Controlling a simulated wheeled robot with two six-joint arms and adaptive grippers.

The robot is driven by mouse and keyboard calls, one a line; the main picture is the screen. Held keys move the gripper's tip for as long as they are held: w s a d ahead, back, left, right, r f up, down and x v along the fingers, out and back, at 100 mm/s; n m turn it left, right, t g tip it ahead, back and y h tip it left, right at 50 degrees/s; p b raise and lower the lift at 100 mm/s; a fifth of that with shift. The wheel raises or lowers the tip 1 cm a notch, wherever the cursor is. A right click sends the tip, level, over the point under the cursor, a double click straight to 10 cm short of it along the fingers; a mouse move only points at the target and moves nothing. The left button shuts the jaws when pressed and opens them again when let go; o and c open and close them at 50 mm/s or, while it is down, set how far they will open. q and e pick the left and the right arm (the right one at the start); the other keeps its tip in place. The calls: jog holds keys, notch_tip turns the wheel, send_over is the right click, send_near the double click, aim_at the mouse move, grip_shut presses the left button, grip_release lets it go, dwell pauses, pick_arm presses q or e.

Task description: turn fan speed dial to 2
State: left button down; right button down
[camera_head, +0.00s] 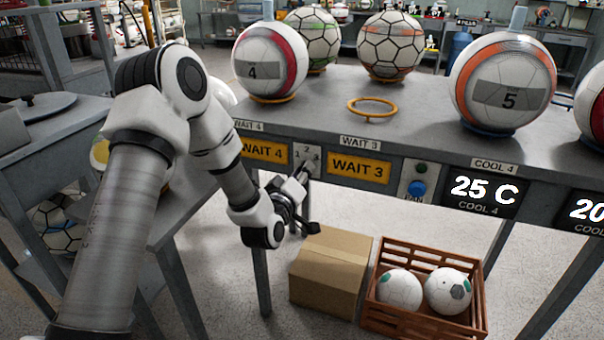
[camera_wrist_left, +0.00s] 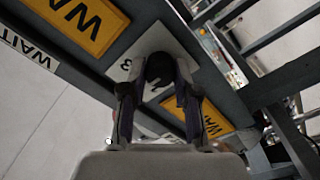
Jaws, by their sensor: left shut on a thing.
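The fan speed dial is a dark round knob (camera_wrist_left: 159,68) on a pale plate (camera_wrist_left: 142,50) with a 3 at its left in the left wrist view. Another mark beside the knob is partly hidden by my fingers. In the head view the small numbered plate (camera_head: 308,153) sits on the bench front between the WAIT 4 and WAIT 3 signs. My left gripper (camera_head: 301,177) is at this plate, with its fingers (camera_wrist_left: 156,95) shut on the knob from both sides. I cannot tell which number the knob points to. My right gripper is not in view.
A panel with a blue button (camera_head: 417,187) is right of the WAIT 3 sign (camera_head: 359,168). Ball 4 (camera_head: 265,48), ball 5 (camera_head: 507,80) and an empty orange ring (camera_head: 372,107) are on the bench. A cardboard box (camera_head: 328,262) and a brown crate (camera_head: 402,322) with two balls stand below.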

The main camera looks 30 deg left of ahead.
pick_arm(q)
jog(key=c, duration=0.9)
grip_release()
jog(key=shift+o, duration=0.2)
jog(key=v, duration=1.2)
